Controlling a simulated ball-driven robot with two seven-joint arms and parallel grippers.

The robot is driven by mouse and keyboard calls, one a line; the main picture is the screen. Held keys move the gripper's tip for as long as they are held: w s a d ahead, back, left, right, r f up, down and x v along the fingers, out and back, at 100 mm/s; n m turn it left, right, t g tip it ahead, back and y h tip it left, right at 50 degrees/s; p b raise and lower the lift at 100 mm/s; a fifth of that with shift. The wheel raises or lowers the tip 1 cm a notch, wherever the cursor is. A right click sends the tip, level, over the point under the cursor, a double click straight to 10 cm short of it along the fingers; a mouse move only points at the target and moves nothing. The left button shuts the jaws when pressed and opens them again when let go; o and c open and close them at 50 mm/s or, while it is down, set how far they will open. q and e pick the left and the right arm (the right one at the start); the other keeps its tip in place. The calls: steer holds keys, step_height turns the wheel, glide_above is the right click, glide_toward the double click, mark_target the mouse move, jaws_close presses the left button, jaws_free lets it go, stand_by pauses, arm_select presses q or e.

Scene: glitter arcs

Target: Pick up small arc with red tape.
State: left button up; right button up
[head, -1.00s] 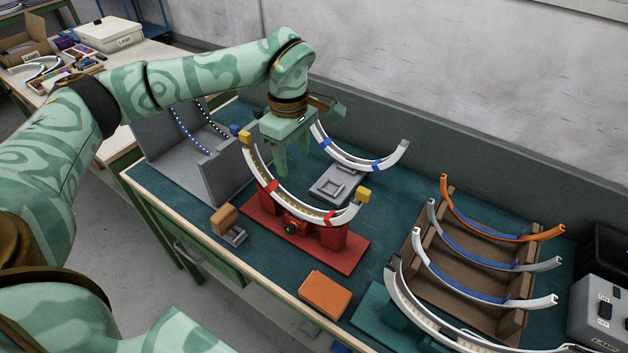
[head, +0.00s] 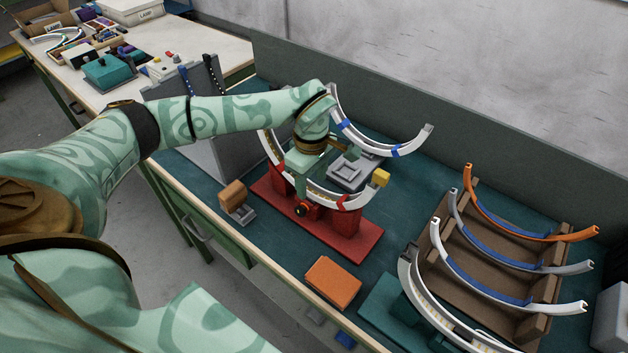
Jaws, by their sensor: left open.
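The arc with red tape (head: 326,195) is a white curved strip with a yellow end block (head: 381,178) at its right end. It rests ends-up in a red stand (head: 335,238) in the middle of the bench. A red tape band shows near its right side; my arm hides part of its left side. My left gripper (head: 297,188) points down at the arc's left-middle part, overlapping it in the picture. Its jaws are open; I cannot tell whether they touch the arc. My right gripper is out of view.
A white arc with blue tape (head: 405,145) stands behind on a grey fixture (head: 352,170). A brown rack (head: 470,265) at right holds several arcs. An orange block (head: 333,283) and a brown block on a grey holder (head: 233,194) lie near the front edge. A wall stands behind.

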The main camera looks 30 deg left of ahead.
arm_select(q)
steer(key=shift+f, duration=0.85)
steer(key=shift+r, duration=0.1)
steer(key=c, duration=1.1)
steer(key=shift+c, duration=0.2)
